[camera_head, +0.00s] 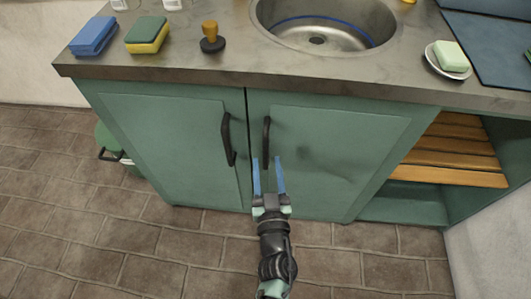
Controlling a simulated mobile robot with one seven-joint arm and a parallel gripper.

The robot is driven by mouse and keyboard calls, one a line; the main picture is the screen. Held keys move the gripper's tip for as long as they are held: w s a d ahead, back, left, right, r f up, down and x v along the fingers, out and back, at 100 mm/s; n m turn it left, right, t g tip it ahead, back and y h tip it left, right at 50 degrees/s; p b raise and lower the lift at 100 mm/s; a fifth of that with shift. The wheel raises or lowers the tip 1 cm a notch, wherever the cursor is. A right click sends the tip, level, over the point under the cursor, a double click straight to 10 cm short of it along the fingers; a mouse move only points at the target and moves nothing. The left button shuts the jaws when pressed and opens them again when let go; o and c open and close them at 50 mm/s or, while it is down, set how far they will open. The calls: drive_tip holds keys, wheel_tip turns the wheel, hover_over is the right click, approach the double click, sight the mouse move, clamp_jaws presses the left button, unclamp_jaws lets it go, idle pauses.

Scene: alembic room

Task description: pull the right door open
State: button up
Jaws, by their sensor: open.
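The right door (325,155) of the green cabinet is shut, with a dark upright handle (266,139) near its left edge. The left door (172,150) is also shut, with its own dark handle (228,140) near its right edge. My gripper (268,162) is open and empty, its two blue fingers pointing toward the right door. In the picture, the fingertips are just below and around the lower end of the right door's handle. I cannot tell how far they are from the door.
The grey countertop (215,75) overhangs the doors. On it are a sink (325,22), sponges (148,35), a brown-handled stopper (211,38) and a soap dish (447,62). Open wooden shelves (455,150) are at right, a green bin (108,140) at left. Visible brick-patterned floor (150,250) is clear.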

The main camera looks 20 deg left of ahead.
sight(266, 155)
drive_tip(key=shift+b+x, duration=0.45)
drive_tip(key=shift+x, duration=1.85)
clamp_jaws()
